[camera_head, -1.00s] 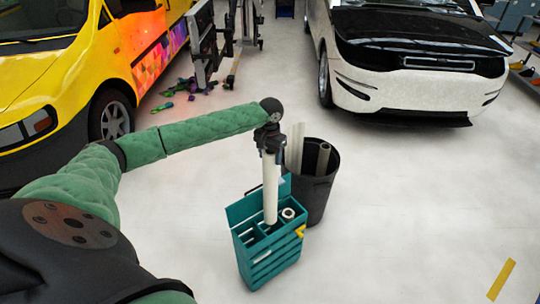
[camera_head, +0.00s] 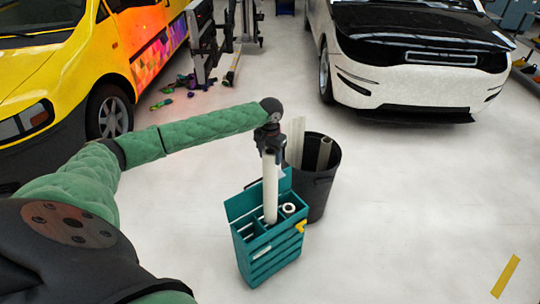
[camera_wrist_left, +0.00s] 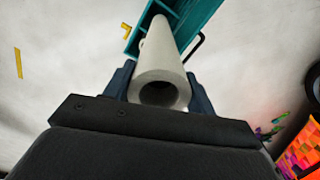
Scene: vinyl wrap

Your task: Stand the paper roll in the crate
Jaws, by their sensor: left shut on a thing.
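The paper roll (camera_head: 270,190) is a long whitish tube, upright in the head view. Its lower end is inside the teal crate (camera_head: 268,262), in one of the compartments; whether it touches the bottom is hidden. My left gripper (camera_head: 269,147) is shut on the roll near its top end. In the left wrist view the roll (camera_wrist_left: 163,62) runs away from between the fingers (camera_wrist_left: 160,88) down to the crate (camera_wrist_left: 192,14), its hollow end facing the camera. My right gripper is not in view.
A shorter white roll (camera_head: 289,208) stands in another compartment of the crate. A black bin (camera_head: 318,185) with several tubes stands right behind the crate. A yellow van (camera_head: 45,60) is at the left and a white car (camera_head: 415,70) at the back.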

